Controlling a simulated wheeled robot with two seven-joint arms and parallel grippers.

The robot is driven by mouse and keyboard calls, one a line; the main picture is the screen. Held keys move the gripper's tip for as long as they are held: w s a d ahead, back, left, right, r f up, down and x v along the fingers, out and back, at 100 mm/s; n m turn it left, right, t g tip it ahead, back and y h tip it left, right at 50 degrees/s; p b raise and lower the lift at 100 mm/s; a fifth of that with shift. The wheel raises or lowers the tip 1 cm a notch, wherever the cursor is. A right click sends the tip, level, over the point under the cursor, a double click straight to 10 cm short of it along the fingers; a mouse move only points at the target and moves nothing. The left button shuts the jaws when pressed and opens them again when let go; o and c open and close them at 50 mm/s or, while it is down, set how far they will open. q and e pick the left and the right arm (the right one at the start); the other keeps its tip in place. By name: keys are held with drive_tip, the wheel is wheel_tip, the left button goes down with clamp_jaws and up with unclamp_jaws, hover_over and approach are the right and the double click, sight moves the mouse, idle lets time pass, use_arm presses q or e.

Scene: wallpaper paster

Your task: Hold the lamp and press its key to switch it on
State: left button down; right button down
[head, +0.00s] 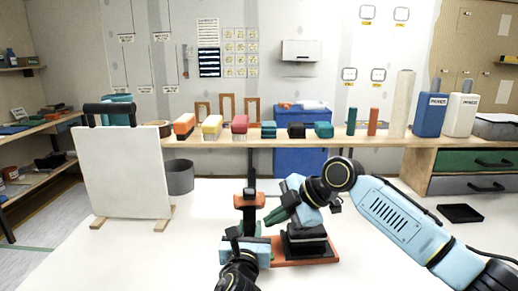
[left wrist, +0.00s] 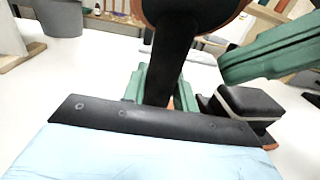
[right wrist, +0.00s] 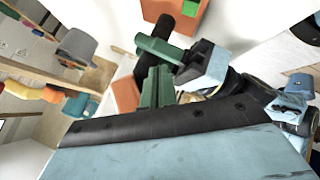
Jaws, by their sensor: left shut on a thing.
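The lamp has a dark upright post with an orange head (head: 246,201) and an orange base plate (head: 318,250). In the left wrist view its black post (left wrist: 172,62) stands between my left gripper's green fingers. My left gripper (head: 258,238) is shut on the post, low and near the base. My right gripper (head: 274,216) is shut and empty, above the block and just right of the post.
A white panel (head: 124,172) on wooden feet stands at the left of the white table, with a grey bin (head: 179,177) behind. A wooden shelf (head: 343,139) with several coloured blocks runs along the back. The table between panel and lamp is clear.

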sight(273, 257)
use_arm(q)
drive_tip(key=shift+f, duration=0.4)
use_arm(e)
drive_tip(key=shift+f, duration=3.9)
drive_tip(key=shift+f, duration=0.1)
drive_tip(key=shift+f, duration=0.4)
drive_tip(key=shift+r, duration=0.5)
drive_tip(key=shift+r, duration=3)
